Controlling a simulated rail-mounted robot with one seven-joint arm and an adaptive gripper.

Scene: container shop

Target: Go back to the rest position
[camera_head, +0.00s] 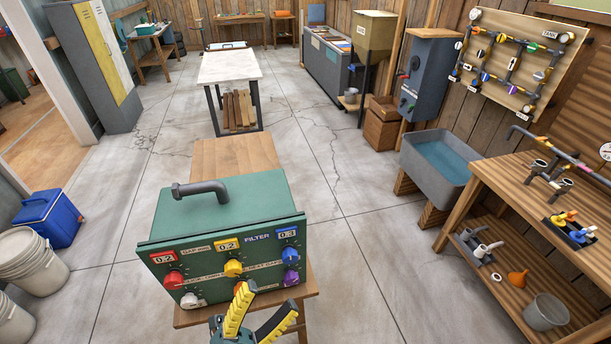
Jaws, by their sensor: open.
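My gripper (257,315) shows at the bottom of the head view, with two yellow-padded fingers spread apart. It is open and empty. It is just in front of the lower edge of a green filter box (221,222), right of the box's middle. I cannot tell whether a finger touches the box. The box has a dark pipe handle on top and red, yellow, blue, purple and white knobs on its front. It stands on a wooden table (235,155). The rest of my arm is out of view.
A wooden workbench (520,190) with pipe fittings stands at the right, below a pipe board (515,62). A grey sink (438,165) is beside it. A blue cooler (47,219) and white buckets (28,262) are at the left. The concrete floor between is clear.

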